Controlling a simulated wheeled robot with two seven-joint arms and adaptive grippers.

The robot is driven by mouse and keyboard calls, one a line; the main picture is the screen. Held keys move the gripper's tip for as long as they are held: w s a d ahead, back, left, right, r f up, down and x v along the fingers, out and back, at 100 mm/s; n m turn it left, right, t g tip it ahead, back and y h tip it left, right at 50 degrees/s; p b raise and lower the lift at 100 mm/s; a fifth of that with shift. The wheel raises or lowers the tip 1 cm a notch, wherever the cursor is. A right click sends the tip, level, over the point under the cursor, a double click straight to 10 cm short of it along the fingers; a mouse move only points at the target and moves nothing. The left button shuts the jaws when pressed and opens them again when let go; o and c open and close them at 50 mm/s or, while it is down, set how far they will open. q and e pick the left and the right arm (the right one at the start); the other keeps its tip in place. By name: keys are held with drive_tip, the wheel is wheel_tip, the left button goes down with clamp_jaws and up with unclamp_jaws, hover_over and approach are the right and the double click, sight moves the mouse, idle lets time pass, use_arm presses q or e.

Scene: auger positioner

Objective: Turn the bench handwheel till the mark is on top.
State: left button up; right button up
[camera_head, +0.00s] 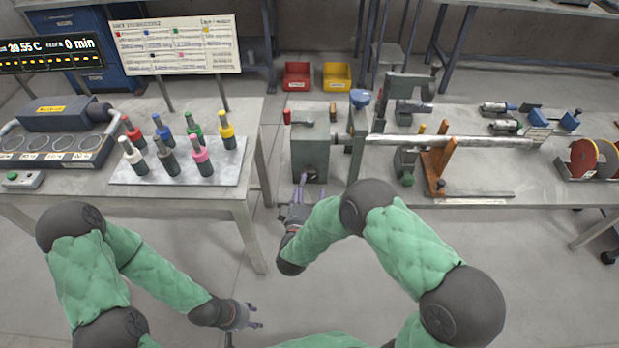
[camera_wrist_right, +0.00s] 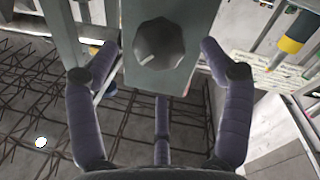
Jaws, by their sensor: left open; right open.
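The bench handwheel is a dark, many-sided knob (camera_wrist_right: 160,42) on the end face of a grey housing; a short white mark (camera_wrist_right: 146,60) shows at its lower left in the right wrist view. In the head view the handwheel (camera_head: 313,174) sits low on the front of the grey headstock (camera_head: 310,150), partly hidden by my right fingers. My right gripper (camera_head: 301,186) is open in front of it. In the right wrist view its fingers (camera_wrist_right: 157,48) are spread on either side of the knob, apparently not touching it. My left gripper (camera_head: 252,314) is open and empty, low over the floor.
A long shaft (camera_head: 455,140) runs right from the headstock along the right bench. An orange stand (camera_head: 437,165) is beside it. The left table (camera_head: 225,195) carries several coloured bottles. Open floor lies between the two tables.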

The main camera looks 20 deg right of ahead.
sight(309, 179)
drive_tip(key=b+x, duration=0.1)
drive_tip(key=x, duration=0.4)
drive_tip(key=shift+w+d, duration=0.15)
drive_tip(key=shift+w, duration=0.25)
drive_tip(key=c, duration=1.2)
